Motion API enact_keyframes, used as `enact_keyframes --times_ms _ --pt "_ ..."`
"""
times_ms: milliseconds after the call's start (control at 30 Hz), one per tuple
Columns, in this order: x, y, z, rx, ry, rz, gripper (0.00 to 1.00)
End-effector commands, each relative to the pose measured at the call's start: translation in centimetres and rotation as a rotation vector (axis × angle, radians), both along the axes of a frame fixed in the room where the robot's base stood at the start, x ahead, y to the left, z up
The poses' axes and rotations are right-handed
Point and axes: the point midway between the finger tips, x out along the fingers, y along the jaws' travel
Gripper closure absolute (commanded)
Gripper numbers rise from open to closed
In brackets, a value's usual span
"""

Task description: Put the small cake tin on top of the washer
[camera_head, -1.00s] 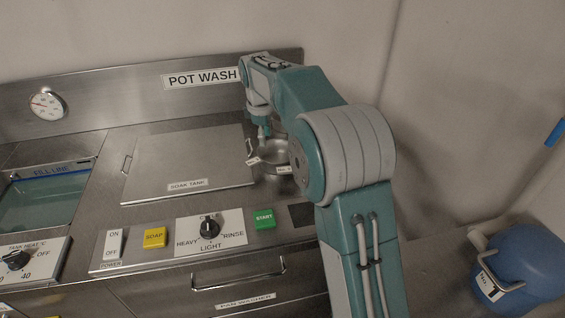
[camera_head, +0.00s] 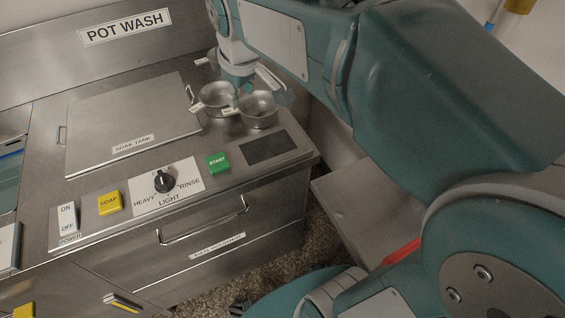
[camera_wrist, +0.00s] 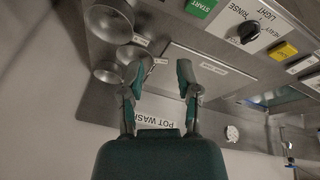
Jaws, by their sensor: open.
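Three round metal tins stand close together at the back right of the steel counter: one on the right (camera_head: 258,112), one left of it (camera_head: 215,97), and one behind, partly hidden (camera_head: 205,64). All three also show at the left of the wrist view, with small labels too small to read. The pan washer (camera_head: 240,225) is the steel unit with a drawer and handle below the control panel. My gripper (camera_wrist: 157,72) is open and empty, above the counter by the tins, its fingers pointing towards the soak tank lid.
The soak tank lid (camera_head: 132,120) is flat and clear. A dark square (camera_head: 268,149) lies on the counter beside the green START button (camera_head: 218,162). The dial (camera_head: 165,180) and SOAP button (camera_head: 109,203) are along the front. A wall rises behind.

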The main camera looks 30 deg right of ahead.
Motion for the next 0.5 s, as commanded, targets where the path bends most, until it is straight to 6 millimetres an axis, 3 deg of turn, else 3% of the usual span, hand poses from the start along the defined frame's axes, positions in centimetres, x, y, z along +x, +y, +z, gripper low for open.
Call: enact_keyframes --times_ms 267,500 --pt "-6.8 -0.6 -0.8 0.074 -0.066 -0.163 0.57" --pt "-11.9 -0.8 -2.9 0.143 -0.12 -0.3 0.57"
